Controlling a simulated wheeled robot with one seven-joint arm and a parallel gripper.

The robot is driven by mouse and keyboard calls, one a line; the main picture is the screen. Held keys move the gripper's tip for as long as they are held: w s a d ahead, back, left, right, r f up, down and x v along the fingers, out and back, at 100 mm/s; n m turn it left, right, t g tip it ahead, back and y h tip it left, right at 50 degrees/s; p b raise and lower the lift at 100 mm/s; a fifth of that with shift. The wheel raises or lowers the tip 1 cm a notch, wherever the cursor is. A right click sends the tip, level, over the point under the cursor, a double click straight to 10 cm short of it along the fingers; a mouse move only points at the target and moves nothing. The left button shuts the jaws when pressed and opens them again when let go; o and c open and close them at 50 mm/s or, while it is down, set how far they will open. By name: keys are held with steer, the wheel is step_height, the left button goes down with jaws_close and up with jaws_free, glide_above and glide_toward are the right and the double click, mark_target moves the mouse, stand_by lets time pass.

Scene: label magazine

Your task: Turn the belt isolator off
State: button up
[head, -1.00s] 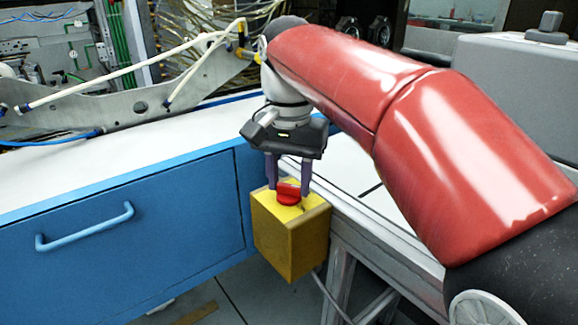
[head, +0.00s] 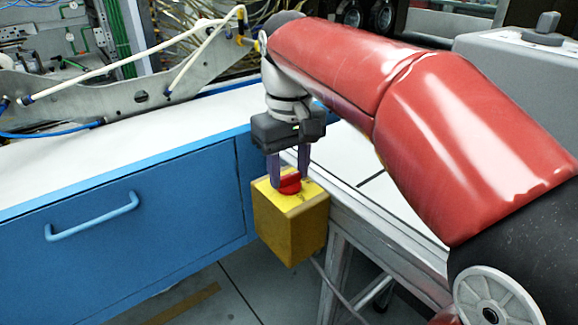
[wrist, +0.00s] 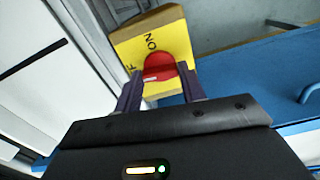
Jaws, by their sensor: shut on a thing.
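The belt isolator is a yellow box (head: 290,228) mounted at the corner between the blue bench and a grey metal frame. A red rotary knob (head: 289,184) sits on its top face. My gripper (head: 288,178) points down from above and its two purple fingers are closed on the knob. In the wrist view the knob (wrist: 159,66) shows between the fingertips (wrist: 160,75), with a pale mark on it. The yellow face (wrist: 128,47) carries the word "ON" and part of another label, mostly hidden by a finger.
A blue drawer front with a handle (head: 92,217) is left of the box. A white bench top (head: 130,165) with a metal bracket (head: 135,97) and hoses lies behind. A grey frame (head: 370,205) stands right of the box, under my red arm.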

mark_target(289, 176)
steer(key=shift+n, duration=0.6)
steer(key=o, duration=1)
step_height(289, 176, up, 8)
steer(key=shift+f, duration=0.1)
steer(key=shift+s, duration=0.1)
